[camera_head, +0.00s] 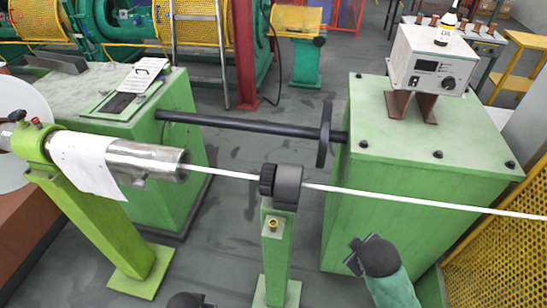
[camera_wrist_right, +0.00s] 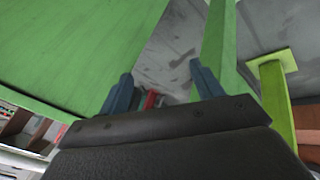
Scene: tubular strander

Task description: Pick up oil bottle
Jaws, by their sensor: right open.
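The oil bottle (camera_head: 447,25) is a small white bottle with a dark label and a black tip. It stands upright on the white control box (camera_head: 432,60) at the upper right of the head view. My right gripper (camera_head: 354,257) is low in the head view, in front of the green cabinet, well below and apart from the bottle. Its two fingers are apart and empty in the right wrist view (camera_wrist_right: 163,85), where the bottle does not show. My left gripper (camera_head: 205,303) only just shows at the bottom edge, and its fingers are mostly cut off.
The control box sits on brown brackets on the green cabinet (camera_head: 440,150). A white strand (camera_head: 425,202) runs across above my right gripper, through a black guide on a green post (camera_head: 276,240). A yellow mesh guard (camera_head: 500,250) stands at the right.

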